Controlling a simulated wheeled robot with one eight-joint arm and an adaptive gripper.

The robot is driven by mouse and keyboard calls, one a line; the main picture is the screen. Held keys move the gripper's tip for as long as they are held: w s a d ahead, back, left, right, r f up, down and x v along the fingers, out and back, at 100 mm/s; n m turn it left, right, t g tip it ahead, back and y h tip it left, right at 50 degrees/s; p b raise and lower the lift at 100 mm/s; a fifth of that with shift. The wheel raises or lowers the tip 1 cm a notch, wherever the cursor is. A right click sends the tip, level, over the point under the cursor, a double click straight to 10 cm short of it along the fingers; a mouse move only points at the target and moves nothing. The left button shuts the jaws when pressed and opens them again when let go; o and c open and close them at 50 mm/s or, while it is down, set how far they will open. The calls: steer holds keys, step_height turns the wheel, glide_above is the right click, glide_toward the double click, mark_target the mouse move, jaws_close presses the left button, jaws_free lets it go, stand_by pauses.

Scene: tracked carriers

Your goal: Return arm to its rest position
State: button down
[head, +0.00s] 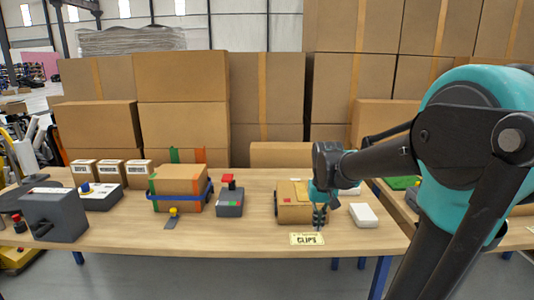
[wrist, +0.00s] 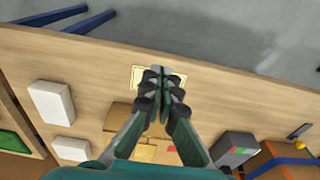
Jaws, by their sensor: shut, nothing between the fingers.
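My arm reaches in from the right in the head view, and my gripper (head: 320,215) hangs pointing down near the table's front edge. It is in front of a small brown carton (head: 292,204) with a label on top. In the wrist view my gripper (wrist: 160,88) has its fingers together with nothing between them. The fingertips overlap a cream card (wrist: 146,76) in that view; the card, marked "CLIPS", shows in the head view (head: 306,239) at the table's front edge. I cannot tell whether the fingers touch the carton.
The wooden table (head: 250,240) also bears a white box (head: 363,215), a grey device with a red top (head: 229,198), a strapped carton (head: 181,187) and a grey machine (head: 54,214). Large stacked cartons (head: 182,100) stand behind. The floor in front of the table is clear.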

steer(key=s+d+f+t, duration=0.2)
steer(key=s+f+t, duration=0.1)
steer(key=s+f, duration=0.9)
steer(key=shift+s+d, duration=0.35)
steer(key=shift+s, duration=0.15)
